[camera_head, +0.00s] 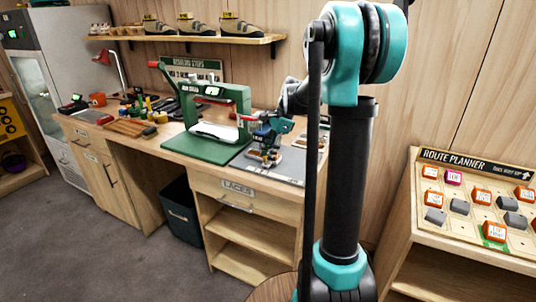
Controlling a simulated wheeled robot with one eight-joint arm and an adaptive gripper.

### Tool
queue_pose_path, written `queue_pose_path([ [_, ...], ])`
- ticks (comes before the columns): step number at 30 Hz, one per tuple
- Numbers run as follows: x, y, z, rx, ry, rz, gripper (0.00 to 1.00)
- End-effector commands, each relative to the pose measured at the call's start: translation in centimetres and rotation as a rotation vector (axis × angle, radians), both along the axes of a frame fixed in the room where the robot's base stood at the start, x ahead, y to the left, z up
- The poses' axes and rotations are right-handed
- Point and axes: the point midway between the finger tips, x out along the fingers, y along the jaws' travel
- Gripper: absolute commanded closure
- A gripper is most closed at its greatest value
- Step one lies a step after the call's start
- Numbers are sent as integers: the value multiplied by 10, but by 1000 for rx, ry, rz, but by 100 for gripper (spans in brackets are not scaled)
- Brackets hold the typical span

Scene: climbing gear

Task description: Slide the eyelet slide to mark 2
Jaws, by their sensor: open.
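My gripper (264,155) is open and points down over the dark grey mat (285,167) on the workbench, just right of the green press. A small device with pale and reddish parts sits right beneath and between the fingers. I cannot make out the eyelet slide or mark 2 there, as the gripper and wrist cover most of that spot. Whether the fingers touch anything is too small to tell. The green press (241,97) stands on a green base (205,148), with a lever at its left and a small lit display.
My arm hides the bench's right end. Tools, small bottles and a wooden block (130,127) lie on the bench's left. A shelf (190,39) with shoes hangs above. A dark bin (180,215) stands below. A route planner board (470,235) is at right.

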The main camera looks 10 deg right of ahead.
Motion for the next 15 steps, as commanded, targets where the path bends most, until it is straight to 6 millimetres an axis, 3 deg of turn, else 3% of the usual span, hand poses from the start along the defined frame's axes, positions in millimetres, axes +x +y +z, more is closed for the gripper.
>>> queue_pose_path([
  [5, 0, -2, 5, 0, 0, 0, 59],
  [15, 3, -20, 49, 1, 0, -1, 59],
])
